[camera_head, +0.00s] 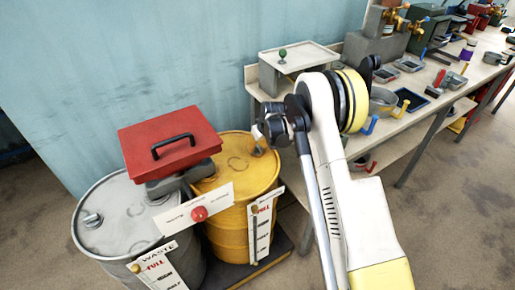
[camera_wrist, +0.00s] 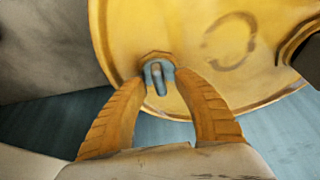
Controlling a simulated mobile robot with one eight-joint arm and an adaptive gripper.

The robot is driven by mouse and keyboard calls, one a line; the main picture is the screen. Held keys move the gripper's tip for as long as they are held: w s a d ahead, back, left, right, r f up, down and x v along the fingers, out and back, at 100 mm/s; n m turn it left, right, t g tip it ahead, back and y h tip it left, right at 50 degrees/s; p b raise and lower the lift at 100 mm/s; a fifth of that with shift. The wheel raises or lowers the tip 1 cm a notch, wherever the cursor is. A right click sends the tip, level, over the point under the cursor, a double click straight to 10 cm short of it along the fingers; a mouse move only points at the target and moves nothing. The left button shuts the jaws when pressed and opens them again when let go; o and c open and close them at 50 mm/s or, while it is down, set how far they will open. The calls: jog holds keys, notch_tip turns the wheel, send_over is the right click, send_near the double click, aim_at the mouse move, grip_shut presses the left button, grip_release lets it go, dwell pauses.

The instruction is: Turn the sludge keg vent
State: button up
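The yellow keg (camera_head: 230,172) stands beside a grey drum marked WASTE (camera_head: 120,216); I take the yellow one as the sludge keg, though its label is too small to read. In the wrist view the keg's yellow lid (camera_wrist: 210,50) fills the upper part. A small blue-grey vent (camera_wrist: 157,77) sits on the lid near its rim. My gripper (camera_wrist: 161,84) has its two orange fingers spread on either side of the vent, with a narrow gap showing. In the head view my gripper (camera_head: 260,148) is low over the keg's lid, and my wrist hides the vent.
A red lidded box (camera_head: 170,138) with a black handle stands over both drums, left of my gripper. A bench (camera_head: 395,113) with trays and tools runs right. Blue wall behind.

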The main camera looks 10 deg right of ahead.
grip_shut()
jog(key=shift+m, duration=0.3)
jog(key=m+h, duration=0.1)
jog(key=m, duration=0.2)
jog(key=shift+m+h, duration=0.3)
jog(key=m+h, duration=0.2)
jog(key=m, duration=0.3)
jog(key=shift+b, duration=0.35)
jog(key=m+g+h, duration=0.1)
jog(key=m, duration=0.3)
jog(key=shift+m, duration=0.4)
jog(key=shift+m+g+h, duration=0.6)
jog(key=shift+m+g, duration=0.3)
jog(key=shift+m, duration=1)
